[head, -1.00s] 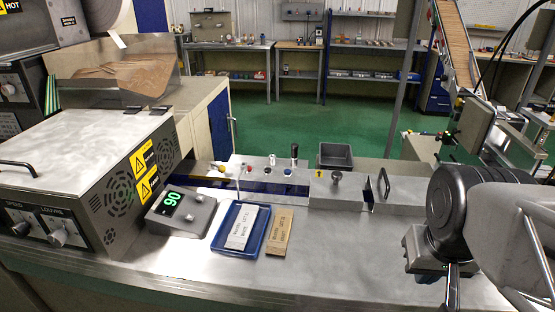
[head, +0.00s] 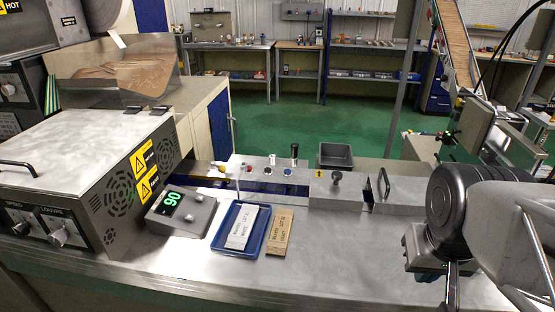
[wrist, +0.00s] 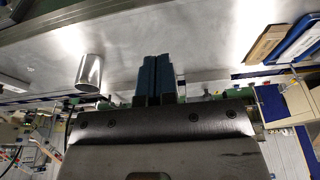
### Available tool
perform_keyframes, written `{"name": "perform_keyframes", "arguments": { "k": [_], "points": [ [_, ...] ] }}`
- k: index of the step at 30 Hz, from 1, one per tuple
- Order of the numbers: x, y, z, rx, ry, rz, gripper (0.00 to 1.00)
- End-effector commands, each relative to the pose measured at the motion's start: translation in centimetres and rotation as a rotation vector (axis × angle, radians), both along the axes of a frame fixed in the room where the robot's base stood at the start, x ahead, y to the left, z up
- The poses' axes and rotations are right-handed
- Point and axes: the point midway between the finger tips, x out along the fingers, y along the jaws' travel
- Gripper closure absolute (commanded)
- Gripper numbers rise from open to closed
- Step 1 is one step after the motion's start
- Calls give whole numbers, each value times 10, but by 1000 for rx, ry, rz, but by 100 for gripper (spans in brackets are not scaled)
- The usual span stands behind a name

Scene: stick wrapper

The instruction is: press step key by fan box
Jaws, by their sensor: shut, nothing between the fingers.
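The fan box (head: 105,165) is the grey metal box at the left of the head view, with round vents, yellow warning labels and knobs on its front. Beside it on the bench stands a small grey panel (head: 206,222) with a green readout showing 90 (head: 171,203). Pale raised keys (head: 191,215) sit on the panel; their markings are too small to read. My gripper (wrist: 157,72) has its blue fingers together and empty in the wrist view, over bare metal bench. In the head view it is at the far right, well away from the panel, its fingers mostly hidden by my arm.
A blue tray (head: 222,247) with a white labelled block and a tan labelled block (head: 280,234) lie right of the panel. A channel with small posts and a grey bin (head: 335,155) line the back. The metal bench (head: 345,255) is clear between the blocks and my arm.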

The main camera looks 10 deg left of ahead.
Motion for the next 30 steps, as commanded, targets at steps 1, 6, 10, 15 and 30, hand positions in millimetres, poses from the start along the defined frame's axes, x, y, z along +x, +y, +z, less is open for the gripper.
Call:
{"name": "perform_keyframes", "arguments": {
  "k": [1,6,10,15,30],
  "points": [
    [2,0,1,-2,-2,3,100],
    [21,2,6,-21,-15,28,100],
    [48,6,14,-47,-39,62,100],
    [97,17,25,-92,-82,128,100],
    [258,83,39,-215,-239,363,100]
  ]
}}
